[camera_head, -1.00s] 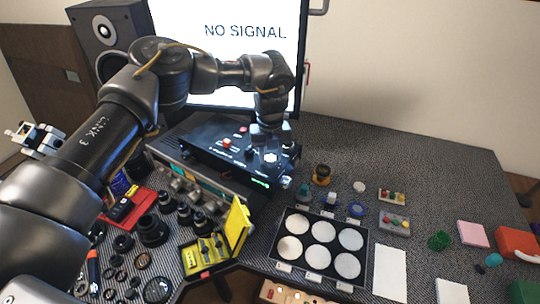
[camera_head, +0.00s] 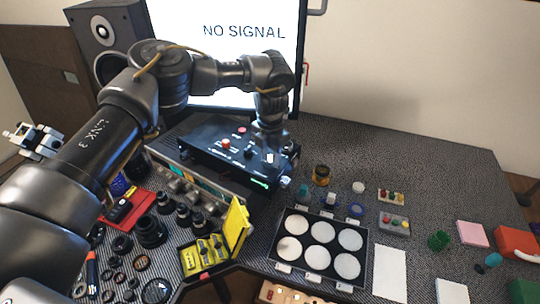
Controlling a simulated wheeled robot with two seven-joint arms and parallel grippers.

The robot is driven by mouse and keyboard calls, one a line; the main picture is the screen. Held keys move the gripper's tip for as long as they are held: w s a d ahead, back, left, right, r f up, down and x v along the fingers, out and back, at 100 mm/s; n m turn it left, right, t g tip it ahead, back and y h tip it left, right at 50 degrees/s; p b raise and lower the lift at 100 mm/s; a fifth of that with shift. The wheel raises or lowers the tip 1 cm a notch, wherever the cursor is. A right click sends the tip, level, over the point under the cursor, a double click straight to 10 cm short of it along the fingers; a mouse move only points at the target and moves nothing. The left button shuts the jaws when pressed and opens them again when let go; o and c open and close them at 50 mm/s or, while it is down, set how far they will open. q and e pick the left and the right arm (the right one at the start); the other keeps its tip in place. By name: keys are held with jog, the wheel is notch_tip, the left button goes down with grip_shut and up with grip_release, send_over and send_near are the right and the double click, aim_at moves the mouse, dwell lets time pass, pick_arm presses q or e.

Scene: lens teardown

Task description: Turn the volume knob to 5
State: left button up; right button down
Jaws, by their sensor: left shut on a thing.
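A black control box (camera_head: 215,148) with a red button (camera_head: 226,144), small knobs and a green-lit display (camera_head: 260,184) stands in front of the monitor. My left gripper (camera_head: 270,156) points down at the right part of its top panel. It is shut on a knob there, which I take to be the volume knob. The jaws and wrist hide this knob, so its pointer and the number it is set to cannot be read.
The monitor (camera_head: 235,60) reads "NO SIGNAL" behind the box, and a speaker (camera_head: 105,40) stands to its left. Lenses (camera_head: 152,230), a yellow case (camera_head: 235,228) and a tray of white discs (camera_head: 283,258) lie in front. The table's back right is clear.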

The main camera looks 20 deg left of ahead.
aim_at(271, 158)
pick_arm(q)
jog(key=m, duration=0.6)
jog(key=shift+d+r, duration=0.1)
jog(key=m, duration=0.6)
jog(key=shift+s, duration=0.1)
dwell(0.5)
jog(key=o, duration=1)
jog(key=shift+r, duration=0.35)
notch_tip(271, 158, up, 10)
jog(key=b, duration=0.2)
